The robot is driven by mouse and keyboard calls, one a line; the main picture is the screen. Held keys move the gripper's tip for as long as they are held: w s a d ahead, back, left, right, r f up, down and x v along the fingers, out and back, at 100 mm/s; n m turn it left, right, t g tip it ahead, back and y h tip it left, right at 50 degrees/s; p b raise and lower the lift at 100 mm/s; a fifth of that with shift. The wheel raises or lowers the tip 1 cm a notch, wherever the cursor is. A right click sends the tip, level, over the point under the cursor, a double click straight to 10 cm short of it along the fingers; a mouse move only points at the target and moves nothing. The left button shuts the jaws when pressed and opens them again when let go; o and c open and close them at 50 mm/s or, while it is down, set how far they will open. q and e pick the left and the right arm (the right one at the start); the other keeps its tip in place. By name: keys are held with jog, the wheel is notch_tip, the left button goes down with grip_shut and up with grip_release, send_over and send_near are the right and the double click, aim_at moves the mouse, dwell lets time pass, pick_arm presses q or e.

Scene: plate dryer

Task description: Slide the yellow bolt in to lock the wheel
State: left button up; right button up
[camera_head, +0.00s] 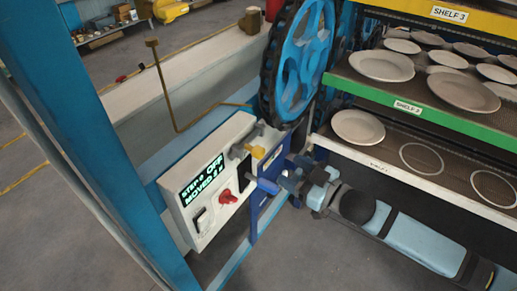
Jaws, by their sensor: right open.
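The yellow bolt (257,151) sticks out of a grey bracket at the top right of the white control box. The large blue wheel (304,52) with a dark toothed rim stands behind and above the box. My right gripper (268,181) reaches in from the right. It is open and sits just below and right of the bolt, near the box's right edge. I cannot tell whether it touches anything. The bolt's inner end and where it meets the wheel are hidden. My left gripper is out of view.
The white control box (178,209) carries a red knob (225,196), a rocker switch and a display reading "STEP 0 OFF". Shelves with plates (383,66) rise at the right, above my right arm. A bent brown rod (163,88) and a blue post (95,150) stand left.

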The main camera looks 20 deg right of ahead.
aim_at(263, 155)
jog(key=p+x, duration=0.2)
jog(key=x, duration=0.9)
jog(key=shift+w+a, duration=0.1)
jog(key=shift+w, duration=0.05)
jog(key=shift+c, duration=0.3)
grip_shut()
jog(key=w+d, duration=0.2)
jog(key=d, duration=0.1)
jog(key=shift+w+d+r, duration=0.1)
jog(key=shift+w+d, duration=0.15)
jog(key=shift+w, duration=0.1)
